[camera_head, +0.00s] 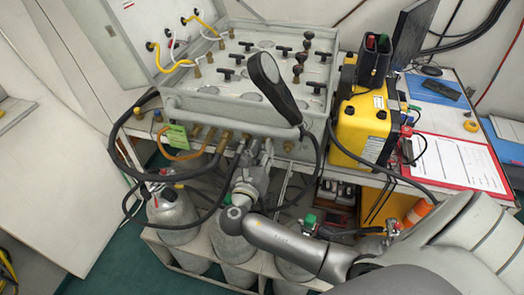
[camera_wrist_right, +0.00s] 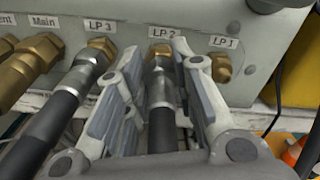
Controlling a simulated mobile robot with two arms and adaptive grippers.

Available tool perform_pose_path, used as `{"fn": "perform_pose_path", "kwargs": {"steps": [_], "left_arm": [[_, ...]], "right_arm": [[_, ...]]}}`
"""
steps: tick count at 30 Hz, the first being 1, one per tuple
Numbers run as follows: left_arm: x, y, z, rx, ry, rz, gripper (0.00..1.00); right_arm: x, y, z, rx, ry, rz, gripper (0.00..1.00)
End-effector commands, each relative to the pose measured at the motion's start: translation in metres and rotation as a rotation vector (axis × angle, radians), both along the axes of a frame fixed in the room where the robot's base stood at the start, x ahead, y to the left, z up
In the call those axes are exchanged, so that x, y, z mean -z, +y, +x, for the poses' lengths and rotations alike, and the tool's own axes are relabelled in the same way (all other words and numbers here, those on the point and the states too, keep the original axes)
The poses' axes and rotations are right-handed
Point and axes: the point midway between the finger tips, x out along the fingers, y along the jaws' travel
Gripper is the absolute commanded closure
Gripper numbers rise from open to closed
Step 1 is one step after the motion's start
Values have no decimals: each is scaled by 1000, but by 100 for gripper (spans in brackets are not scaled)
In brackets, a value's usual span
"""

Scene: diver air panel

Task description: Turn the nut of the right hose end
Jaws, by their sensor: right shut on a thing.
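In the right wrist view, the right hose end (camera_wrist_right: 160,92) is a black hose with a grey metal sleeve, running up to a brass nut (camera_wrist_right: 160,52) at the port marked LP 2. My right gripper (camera_wrist_right: 158,78) has its fingers on both sides of this hose end, close to the nut, and is shut on it. The fingers hide parts of its sides. In the head view my right gripper (camera_head: 254,152) reaches the front of the grey air panel (camera_head: 250,122), and its fingertips are hard to make out. My left gripper is not in view.
A second hose end (camera_wrist_right: 80,75) sits at LP 3, close to my left-side finger. A bare brass fitting (camera_wrist_right: 221,68) is at LP 1. Black hoses loop around the panel front. A yellow case (camera_head: 364,122) stands right of the panel; gas cylinders (camera_head: 173,212) stand below.

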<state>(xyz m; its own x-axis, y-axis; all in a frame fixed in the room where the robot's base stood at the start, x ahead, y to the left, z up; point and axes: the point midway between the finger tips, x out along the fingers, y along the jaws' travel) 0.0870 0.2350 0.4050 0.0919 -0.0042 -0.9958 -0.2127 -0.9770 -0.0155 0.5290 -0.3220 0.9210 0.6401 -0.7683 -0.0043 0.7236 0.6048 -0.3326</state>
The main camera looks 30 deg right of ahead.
Motion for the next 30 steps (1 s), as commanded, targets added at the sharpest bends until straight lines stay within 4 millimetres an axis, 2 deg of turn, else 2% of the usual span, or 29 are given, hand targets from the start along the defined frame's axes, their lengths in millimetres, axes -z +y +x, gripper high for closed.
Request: {"fn": "perform_pose_path", "kwargs": {"steps": [14, 30], "left_arm": [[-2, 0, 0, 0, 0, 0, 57], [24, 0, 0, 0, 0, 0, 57]], "right_arm": [[1, -1, -2, -24, -315, 276, 100], [5, -2, -4, -55, -701, 614, 100]]}}
